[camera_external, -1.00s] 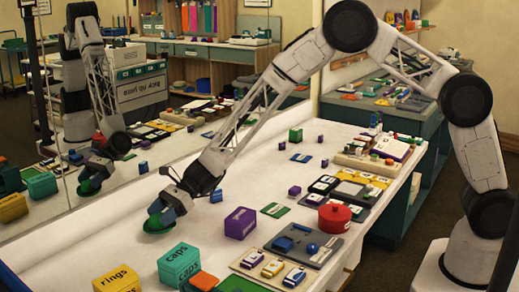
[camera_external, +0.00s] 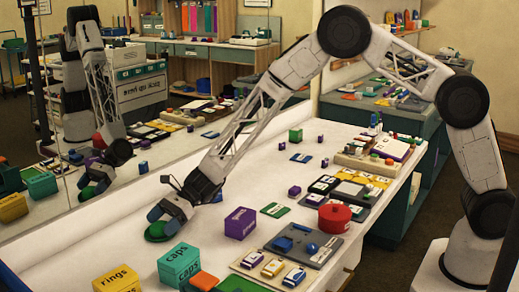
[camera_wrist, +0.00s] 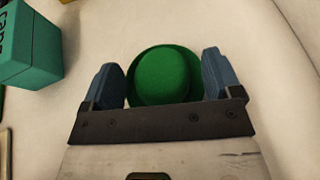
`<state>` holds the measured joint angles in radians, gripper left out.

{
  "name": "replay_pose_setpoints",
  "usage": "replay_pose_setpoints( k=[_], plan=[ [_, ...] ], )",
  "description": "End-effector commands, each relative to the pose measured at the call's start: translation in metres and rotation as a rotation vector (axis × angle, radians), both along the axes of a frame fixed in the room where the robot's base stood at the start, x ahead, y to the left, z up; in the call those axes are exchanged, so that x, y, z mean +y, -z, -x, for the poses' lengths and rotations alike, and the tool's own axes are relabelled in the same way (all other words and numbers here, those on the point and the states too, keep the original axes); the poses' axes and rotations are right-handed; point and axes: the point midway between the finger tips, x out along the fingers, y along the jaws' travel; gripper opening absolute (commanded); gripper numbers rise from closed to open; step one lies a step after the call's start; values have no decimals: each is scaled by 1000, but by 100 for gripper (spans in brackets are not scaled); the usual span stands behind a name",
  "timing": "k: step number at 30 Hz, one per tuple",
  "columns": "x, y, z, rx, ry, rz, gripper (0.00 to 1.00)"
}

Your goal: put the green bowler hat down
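The green bowler hat (camera_external: 158,232) is between the two blue fingers of my gripper (camera_external: 168,217), low over the white tabletop at the left. In the wrist view, the hat (camera_wrist: 163,75) shows its round crown and brim, with one finger of my gripper (camera_wrist: 163,85) against each side of the brim. The fingers look closed on it. The hat is very low; I cannot tell whether it touches the table.
A teal box marked "caps" (camera_external: 179,266) stands close by, also visible in the wrist view (camera_wrist: 27,42). A yellow "rings" box (camera_external: 117,280) and a purple box (camera_external: 240,223) are nearby. A mirror (camera_external: 60,205) runs along the table's left. White tabletop around the hat is clear.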

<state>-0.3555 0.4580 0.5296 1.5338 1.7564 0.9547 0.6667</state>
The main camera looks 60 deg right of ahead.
Motion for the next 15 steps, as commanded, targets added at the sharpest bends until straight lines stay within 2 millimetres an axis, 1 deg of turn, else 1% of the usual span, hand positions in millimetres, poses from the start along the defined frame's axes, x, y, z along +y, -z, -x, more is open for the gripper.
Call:
replay_pose_setpoints(
  k=[9,15],
  plan=[
    [-1,-4,0,0,1,0,84],
    [-16,-9,2,-1,2,0,84]
  ],
)
